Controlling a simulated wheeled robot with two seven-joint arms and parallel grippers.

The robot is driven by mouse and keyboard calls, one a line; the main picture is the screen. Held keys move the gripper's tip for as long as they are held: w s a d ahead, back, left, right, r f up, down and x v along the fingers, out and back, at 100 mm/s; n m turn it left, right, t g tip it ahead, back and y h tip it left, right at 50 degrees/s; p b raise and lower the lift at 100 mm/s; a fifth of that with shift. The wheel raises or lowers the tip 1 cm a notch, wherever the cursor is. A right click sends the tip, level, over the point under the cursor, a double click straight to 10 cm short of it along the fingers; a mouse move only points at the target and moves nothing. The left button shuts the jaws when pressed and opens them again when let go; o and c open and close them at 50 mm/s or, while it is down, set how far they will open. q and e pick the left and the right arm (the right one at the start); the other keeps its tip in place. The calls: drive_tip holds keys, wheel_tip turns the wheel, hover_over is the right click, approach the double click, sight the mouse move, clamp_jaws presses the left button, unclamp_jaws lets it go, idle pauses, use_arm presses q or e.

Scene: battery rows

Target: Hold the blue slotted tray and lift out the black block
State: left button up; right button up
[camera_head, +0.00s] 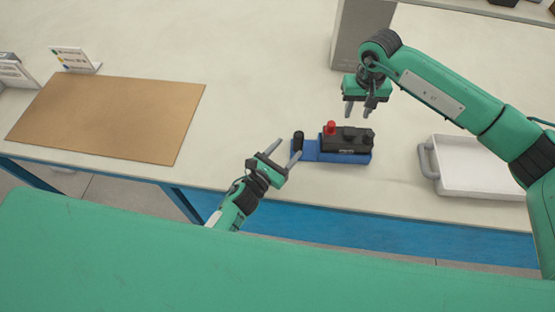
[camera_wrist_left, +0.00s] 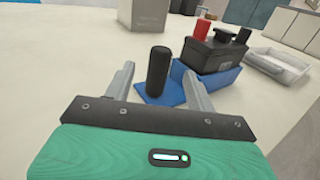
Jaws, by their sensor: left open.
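The blue slotted tray (camera_head: 312,153) lies on the table near its front edge; it also shows in the left wrist view (camera_wrist_left: 220,79). A black upright post (camera_head: 298,140) stands at its left end, and it shows in the left wrist view (camera_wrist_left: 157,72). The black block (camera_head: 346,142) sits in the right part of the tray, with a red knob (camera_head: 331,127) on top. My left gripper (camera_head: 287,148) is open, just left of the post, with its fingers apart and pointing toward it. My right gripper (camera_head: 358,111) is above and behind the block, its fingers pointing down and apart from it.
A white bin with a grey handle (camera_head: 427,160) stands to the right of the tray. A brown board (camera_head: 110,115) lies at the left, with a small sign (camera_head: 75,60) behind it. A grey box (camera_head: 347,45) stands at the back. The table between board and tray is clear.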

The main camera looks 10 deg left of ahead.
sight(302, 133)
use_arm(q)
drive_tip(key=x, duration=0.9)
drive_tip(key=shift+s, duration=0.1)
drive_tip(key=c, duration=1.2)
